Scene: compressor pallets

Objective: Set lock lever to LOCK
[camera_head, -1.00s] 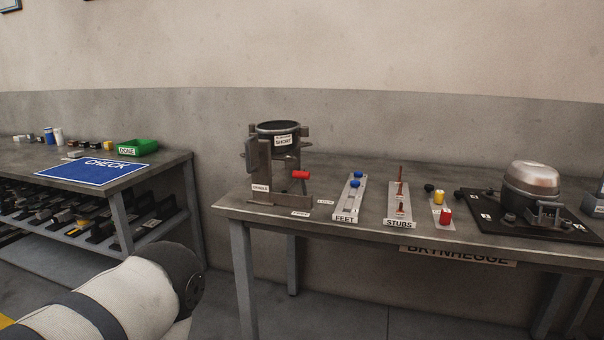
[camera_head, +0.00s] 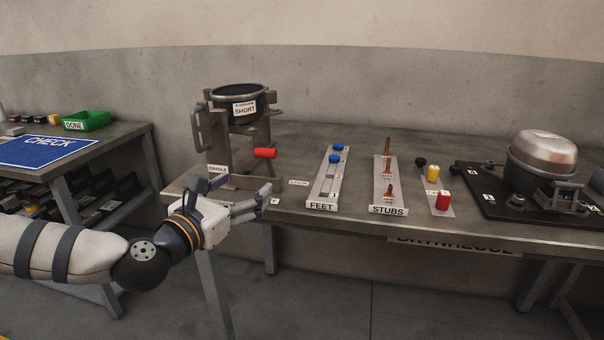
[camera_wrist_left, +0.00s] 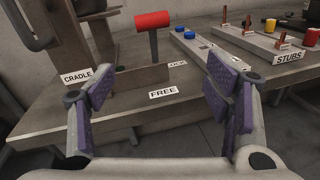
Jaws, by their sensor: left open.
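The lock lever has a red grip (camera_head: 265,153) at the front right of the cradle. In the left wrist view the red grip (camera_wrist_left: 152,20) tops a dark post, ahead of and above the gap between my fingers. A FREE label (camera_wrist_left: 163,93) lies at the bench's front edge, with a LOCK label (camera_wrist_left: 177,64) farther back. My left gripper (camera_head: 243,190) is open and empty at the bench's front edge, in front of and below the red grip, apart from it. Its purple-padded fingers (camera_wrist_left: 160,82) show spread in the wrist view. My right gripper is not in view.
The cradle (camera_head: 218,150) holds a dark pot labelled SHORT (camera_head: 240,107). The FEET rack (camera_head: 322,206) and STUBS rack (camera_head: 387,211) stand to the right, then a compressor (camera_head: 542,158) on a dark plate. A blue CHECK mat (camera_head: 40,150) lies on the left bench.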

